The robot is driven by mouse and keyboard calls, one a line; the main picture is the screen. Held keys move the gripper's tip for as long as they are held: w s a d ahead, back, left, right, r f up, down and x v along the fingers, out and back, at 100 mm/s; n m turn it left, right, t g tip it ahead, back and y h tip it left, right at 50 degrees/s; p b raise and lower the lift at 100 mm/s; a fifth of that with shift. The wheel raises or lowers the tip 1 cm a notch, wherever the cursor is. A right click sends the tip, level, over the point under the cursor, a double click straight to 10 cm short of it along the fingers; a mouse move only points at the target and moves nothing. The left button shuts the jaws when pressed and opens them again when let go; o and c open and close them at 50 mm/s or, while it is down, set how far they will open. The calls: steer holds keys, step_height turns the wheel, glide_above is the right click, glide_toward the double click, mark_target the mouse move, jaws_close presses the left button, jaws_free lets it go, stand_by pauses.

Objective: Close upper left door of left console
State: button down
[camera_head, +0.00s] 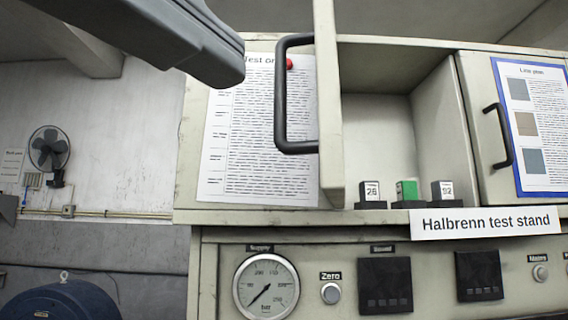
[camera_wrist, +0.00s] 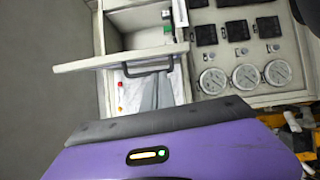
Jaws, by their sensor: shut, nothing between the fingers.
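The upper left door (camera_head: 328,110) of the console stands open, swung out and seen nearly edge-on in the head view. Its black bar handle (camera_head: 281,95) faces left. The door also shows in the turned wrist view (camera_wrist: 105,62), with its handle (camera_wrist: 148,71). The open compartment (camera_head: 378,125) lies to the door's right. My gripper (camera_wrist: 165,118) shows as a dark strip with a purple body at the bottom of the wrist view. It is shut and empty, apart from the handle in the picture. My dark arm part fills the head view's upper left.
Small blocks (camera_head: 407,192) stand at the compartment's front edge. A closed neighbouring door (camera_head: 475,125) with a black handle is on the right. A paper sheet (camera_head: 235,140) shows left of the open door. Gauge (camera_head: 265,287) and displays sit below.

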steer(key=w+d+y+p, duration=0.1)
steer(key=w+d+p, duration=0.2)
steer(key=w+d, duration=0.2)
steer(key=w+r, duration=0.1)
steer(key=w, duration=0.2)
stand_by(0.4)
steer(key=shift+s+d+f, duration=0.1)
steer(key=shift+d, duration=0.05)
